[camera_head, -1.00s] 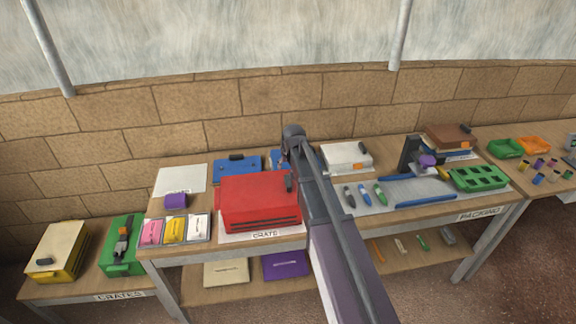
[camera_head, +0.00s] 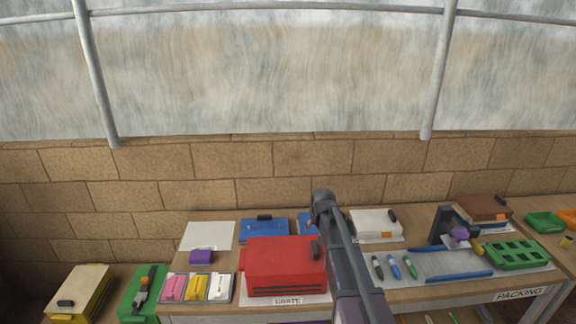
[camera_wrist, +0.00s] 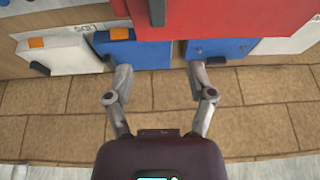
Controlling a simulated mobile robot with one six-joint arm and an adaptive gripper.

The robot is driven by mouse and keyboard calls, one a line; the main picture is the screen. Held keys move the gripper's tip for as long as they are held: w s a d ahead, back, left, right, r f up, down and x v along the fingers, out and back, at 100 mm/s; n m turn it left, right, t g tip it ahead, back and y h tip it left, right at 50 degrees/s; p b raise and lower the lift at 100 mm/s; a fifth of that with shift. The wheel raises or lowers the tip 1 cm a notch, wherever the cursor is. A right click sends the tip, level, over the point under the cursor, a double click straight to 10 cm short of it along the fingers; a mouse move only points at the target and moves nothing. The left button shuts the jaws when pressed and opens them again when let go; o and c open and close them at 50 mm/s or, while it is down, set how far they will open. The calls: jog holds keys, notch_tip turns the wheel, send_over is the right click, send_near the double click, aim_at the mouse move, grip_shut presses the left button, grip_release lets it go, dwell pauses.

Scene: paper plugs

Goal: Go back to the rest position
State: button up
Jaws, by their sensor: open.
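My gripper (camera_wrist: 160,72) shows in the wrist view with its two fingers spread apart and nothing between them. Past its fingertips lie two blue boxes, one at the left (camera_wrist: 140,54) and one at the right (camera_wrist: 222,50), with the brick wall below. In the head view my arm reaches over the bench just right of the red crate (camera_head: 284,262). I cannot make out the gripper's fingers in that view.
A white box (camera_head: 375,222) stands right of my arm. A green tray (camera_head: 515,252) and a brown-topped stack (camera_head: 484,206) are farther right. Pink, yellow and white pieces lie in a tray (camera_head: 180,287) left of the crate. The wall (camera_head: 230,160) is behind.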

jog(key=s+f+g, duration=0.2)
jog(key=s+g, duration=0.2)
jog(key=s, duration=2.5)
jog(key=shift+b, duration=0.35)
jog(key=shift+w+d, duration=0.1)
